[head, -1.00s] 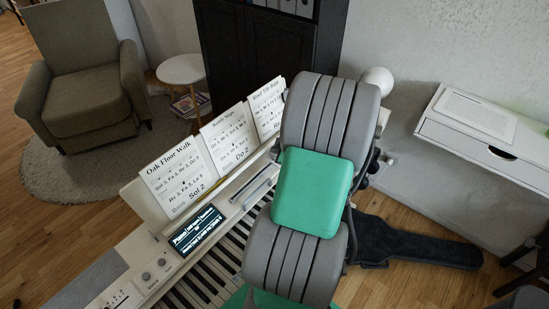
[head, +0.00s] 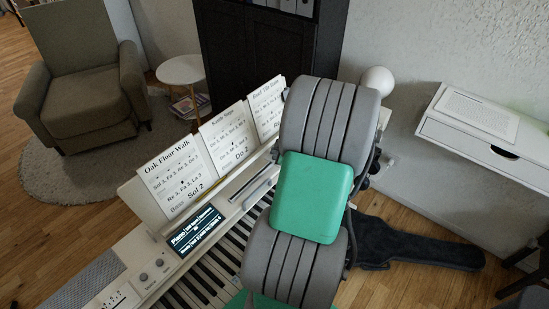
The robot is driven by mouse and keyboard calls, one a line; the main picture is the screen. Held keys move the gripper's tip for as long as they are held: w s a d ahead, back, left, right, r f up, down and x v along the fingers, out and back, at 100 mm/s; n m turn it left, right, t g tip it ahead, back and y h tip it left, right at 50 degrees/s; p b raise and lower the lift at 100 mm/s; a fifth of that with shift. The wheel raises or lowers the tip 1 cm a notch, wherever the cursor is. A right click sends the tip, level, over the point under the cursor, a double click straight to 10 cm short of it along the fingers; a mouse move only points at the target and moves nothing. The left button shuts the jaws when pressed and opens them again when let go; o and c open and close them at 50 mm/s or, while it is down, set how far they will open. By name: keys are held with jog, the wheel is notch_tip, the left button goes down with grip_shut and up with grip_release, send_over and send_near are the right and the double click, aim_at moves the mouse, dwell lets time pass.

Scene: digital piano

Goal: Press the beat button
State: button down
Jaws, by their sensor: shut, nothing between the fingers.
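The digital piano (head: 158,247) runs diagonally across the lower middle, with its keys (head: 205,277) partly showing. Its lit screen (head: 195,230) sits left of my arm, with round knobs (head: 150,270) and a small panel of controls (head: 122,297) lower left. I cannot make out which control is the beat button; the labels are too small. My grey and green arm covers the right part of the piano. My gripper is not visible in this view.
Song sheets (head: 172,178) stand on the piano's music rest. A dark cabinet (head: 240,50) stands behind. A white wall desk (head: 470,125) is at right, with a black instrument case (head: 425,247) on the floor below. An armchair (head: 80,85) and a round side table (head: 181,69) are at left.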

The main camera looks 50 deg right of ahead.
jog(key=shift+f+b, duration=0.8)
jog(key=shift+b, duration=0.15)
dwell(0.4)
jog(key=shift+r, duration=0.1)
jog(key=shift+r+p, duration=0.4)
jog(key=shift+r, duration=0.45)
notch_tip(320, 180, up, 5)
jog(key=shift+s+f+p, duration=0.1)
jog(key=shift+f+p, duration=0.05)
jog(key=shift+p, duration=1.1)
jog(key=shift+r, duration=0.4)
